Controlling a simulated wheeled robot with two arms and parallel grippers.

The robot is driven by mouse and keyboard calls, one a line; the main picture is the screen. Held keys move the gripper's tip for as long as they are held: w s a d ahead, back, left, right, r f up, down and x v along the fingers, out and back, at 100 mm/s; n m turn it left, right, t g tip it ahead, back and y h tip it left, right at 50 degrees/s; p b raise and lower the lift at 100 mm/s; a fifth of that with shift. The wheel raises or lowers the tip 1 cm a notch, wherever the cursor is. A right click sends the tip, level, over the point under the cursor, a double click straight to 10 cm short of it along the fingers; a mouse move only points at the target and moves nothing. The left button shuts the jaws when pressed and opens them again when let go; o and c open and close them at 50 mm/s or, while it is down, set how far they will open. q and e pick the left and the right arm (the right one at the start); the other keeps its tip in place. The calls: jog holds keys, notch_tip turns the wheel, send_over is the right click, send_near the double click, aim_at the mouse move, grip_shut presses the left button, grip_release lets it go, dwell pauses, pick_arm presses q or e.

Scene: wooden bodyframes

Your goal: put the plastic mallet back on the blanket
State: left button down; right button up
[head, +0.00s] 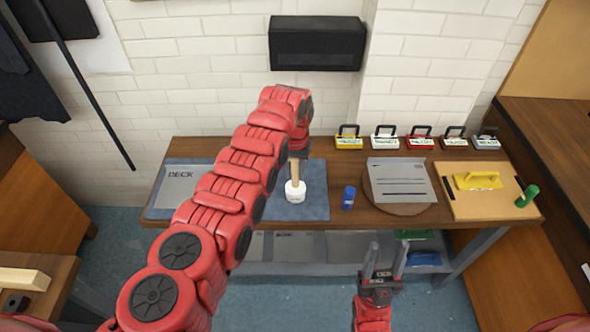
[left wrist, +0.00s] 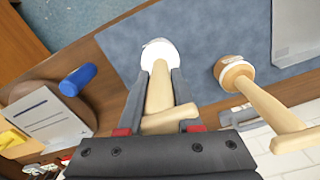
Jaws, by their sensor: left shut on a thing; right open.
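The plastic mallet, with a white head (head: 295,190) and a pale wooden handle, is over the blue-grey blanket (head: 318,178). My left gripper (head: 298,155) is shut on its handle, head down. In the left wrist view the mallet (left wrist: 160,88) lies between my left fingers (left wrist: 163,85), with its head near the blanket's (left wrist: 205,35) edge. I cannot tell whether the head touches the blanket. A second mallet (left wrist: 233,74) with a wooden handle is at the right in that view; my arm hides it in the head view. My right gripper (head: 386,258) is open and empty in front of the table.
A blue can-like object (head: 348,198) stands right of the blanket. A round board (head: 382,206) with a grey sheet (head: 402,182), a tan board (head: 457,205) with a yellow trowel (head: 478,181), and several handled boxes (head: 385,137) take up the right side. A "DECK" sheet (head: 180,190) lies left.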

pick_arm(q)
jog(key=shift+f, duration=0.2)
jog(key=shift+f+b, duration=0.15)
jog(key=shift+b, duration=0.15)
jog(key=c, duration=0.6)
grip_release()
